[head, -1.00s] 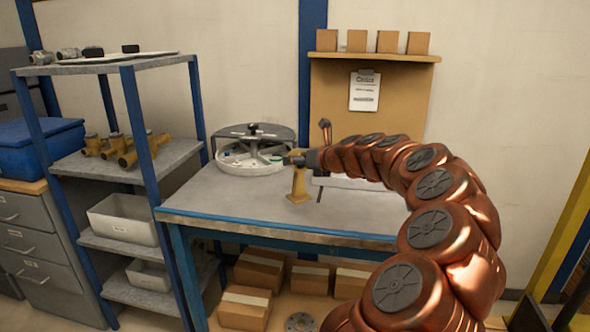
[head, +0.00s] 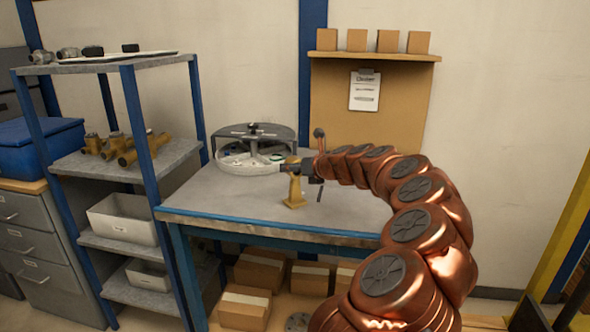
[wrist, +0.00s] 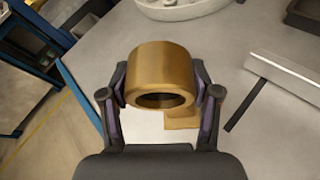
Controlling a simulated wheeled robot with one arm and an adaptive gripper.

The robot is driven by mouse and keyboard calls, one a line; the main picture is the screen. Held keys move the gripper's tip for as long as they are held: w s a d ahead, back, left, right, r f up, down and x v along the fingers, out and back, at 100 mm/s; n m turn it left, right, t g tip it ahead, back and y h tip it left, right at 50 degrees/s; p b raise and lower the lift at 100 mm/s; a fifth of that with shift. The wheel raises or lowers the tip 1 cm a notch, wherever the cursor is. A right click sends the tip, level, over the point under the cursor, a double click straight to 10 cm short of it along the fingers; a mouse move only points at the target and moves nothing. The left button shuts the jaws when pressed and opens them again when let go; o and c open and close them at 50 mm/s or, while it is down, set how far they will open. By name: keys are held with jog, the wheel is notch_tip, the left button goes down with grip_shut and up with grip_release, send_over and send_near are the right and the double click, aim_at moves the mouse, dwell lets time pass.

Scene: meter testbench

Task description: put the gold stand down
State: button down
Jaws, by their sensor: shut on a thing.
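The gold stand (head: 295,190) is upright at the front middle of the workbench top, with its base at or very close to the surface; I cannot tell whether it touches. In the wrist view its ring-shaped top (wrist: 160,75) sits between the two fingers, and part of its flat base (wrist: 183,119) shows below. My gripper (head: 287,168) is shut on the top of the stand, reaching in from the right. In the wrist view my gripper (wrist: 161,88) has one finger on each side of the ring.
A round, divided tray (head: 240,160) stands behind the stand on the workbench (head: 225,200). A dark thin bar (head: 320,194) lies to its right. The bench's front-left top is clear. A blue-posted shelf (head: 165,158) with brass fittings stands at left.

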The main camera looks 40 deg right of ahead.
jog(key=shift+c, duration=1.2)
grip_release()
jog(key=shift+f, duration=0.1)
jog(key=shift+s+r, duration=0.2)
jog(key=v, duration=1.1)
jog(key=shift+s, duration=0.25)
jog(key=shift+r, duration=0.1)
